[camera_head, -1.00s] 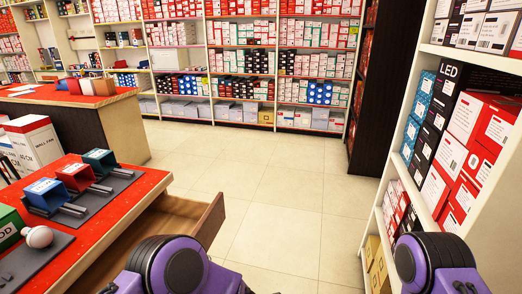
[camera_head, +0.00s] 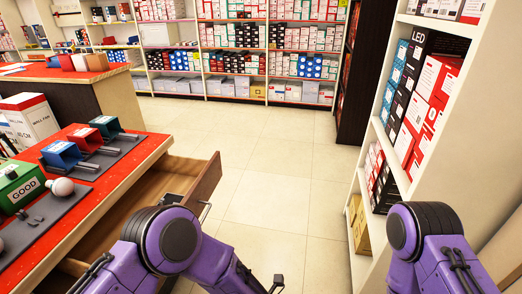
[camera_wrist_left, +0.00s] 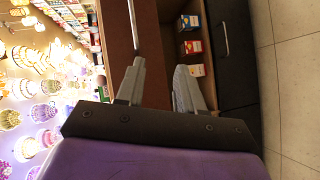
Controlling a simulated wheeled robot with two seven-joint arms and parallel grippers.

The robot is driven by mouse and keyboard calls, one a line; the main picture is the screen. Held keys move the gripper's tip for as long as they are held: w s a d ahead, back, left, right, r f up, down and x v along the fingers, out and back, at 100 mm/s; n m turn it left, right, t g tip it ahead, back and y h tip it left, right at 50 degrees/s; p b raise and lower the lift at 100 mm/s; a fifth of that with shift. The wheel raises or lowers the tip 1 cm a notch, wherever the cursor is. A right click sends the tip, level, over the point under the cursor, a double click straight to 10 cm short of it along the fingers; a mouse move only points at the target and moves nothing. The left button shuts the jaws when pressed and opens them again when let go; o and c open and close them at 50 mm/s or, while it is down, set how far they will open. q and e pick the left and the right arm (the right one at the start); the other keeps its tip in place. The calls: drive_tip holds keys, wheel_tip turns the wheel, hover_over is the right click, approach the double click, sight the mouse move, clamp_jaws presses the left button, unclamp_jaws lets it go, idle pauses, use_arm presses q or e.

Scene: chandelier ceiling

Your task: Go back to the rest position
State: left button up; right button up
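My left arm (camera_head: 170,240), purple with a black joint, is bent at the lower middle beside the open drawer (camera_head: 205,185). My left gripper (camera_wrist_left: 158,80) shows in the left wrist view with its two grey fingers apart and nothing between them. A small dark piece that may be part of it shows at the bottom edge of the head view. My right arm (camera_head: 440,245) is bent at the lower right in front of the shelf. My right gripper is out of the frame.
The red counter (camera_head: 150,150) at left holds a blue bin (camera_head: 62,155), a red bin (camera_head: 87,139), a green GOOD box (camera_head: 18,183) and a bulb (camera_head: 60,187). A white shelf (camera_head: 375,125) with boxed goods stands close at right. The tiled floor (camera_head: 270,150) between is clear.

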use_arm(q)
drive_tip(key=s+a+f+m+g+h, duration=0.2)
drive_tip(key=s+a+f+m+h, duration=0.5)
drive_tip(key=f+m, duration=0.5)
drive_tip(key=s+a+m+g, duration=0.5)
drive_tip(key=s+a, duration=0.9)
drive_tip(key=s, duration=0.3)
drive_tip(key=shift+s+a+f+g+y, duration=0.15)
drive_tip(key=shift+s+f+g+y, duration=0.2)
drive_tip(key=shift+g, duration=0.25)
drive_tip(key=shift+s, duration=0.1)
